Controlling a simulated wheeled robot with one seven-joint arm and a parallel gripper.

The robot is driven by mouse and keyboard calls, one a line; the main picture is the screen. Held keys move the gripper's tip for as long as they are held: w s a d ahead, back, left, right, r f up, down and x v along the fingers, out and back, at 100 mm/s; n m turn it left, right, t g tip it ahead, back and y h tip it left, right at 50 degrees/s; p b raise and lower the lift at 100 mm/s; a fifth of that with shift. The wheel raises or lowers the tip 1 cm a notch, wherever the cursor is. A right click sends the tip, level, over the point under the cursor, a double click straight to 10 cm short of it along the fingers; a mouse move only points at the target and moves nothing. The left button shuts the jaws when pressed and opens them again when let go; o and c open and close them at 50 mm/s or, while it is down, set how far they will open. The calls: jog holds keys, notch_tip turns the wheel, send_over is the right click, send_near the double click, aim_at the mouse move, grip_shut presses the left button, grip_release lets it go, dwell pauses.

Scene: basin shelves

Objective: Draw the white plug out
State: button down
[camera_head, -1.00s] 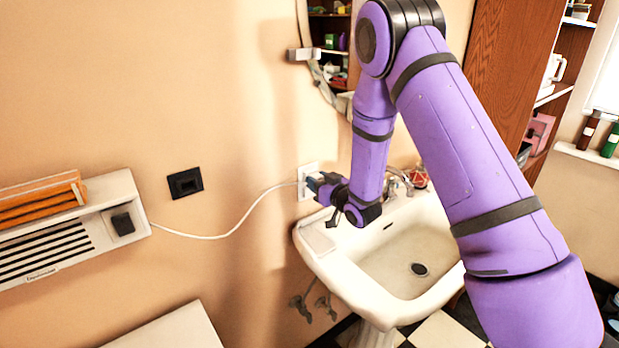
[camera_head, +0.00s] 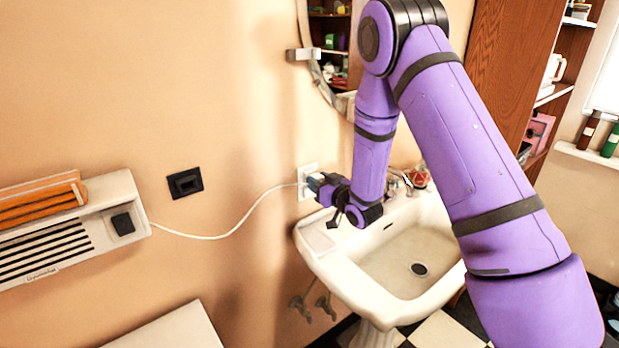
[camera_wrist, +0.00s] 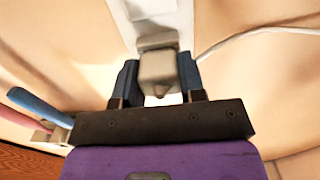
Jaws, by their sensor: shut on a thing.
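The white plug (camera_wrist: 158,72) sits between the two blue fingers of my gripper (camera_head: 316,182) in the wrist view. My gripper is shut on it, just in front of the white wall plate (camera_head: 306,174). The plate also shows at the top of the wrist view (camera_wrist: 148,12). A white cord (camera_head: 262,200) runs from the plate area left to the wall heater. In the head view my fingers mostly hide the plug. I cannot tell whether its pins are still in the socket.
The white basin (camera_head: 340,262) stands right below my gripper, with its tap (camera_head: 400,182) to the right. A mirror (camera_head: 335,50) hangs above. A black socket (camera_head: 185,183) and the wall heater (camera_head: 122,190) are to the left.

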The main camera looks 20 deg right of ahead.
jog(key=shift+v, duration=2.15)
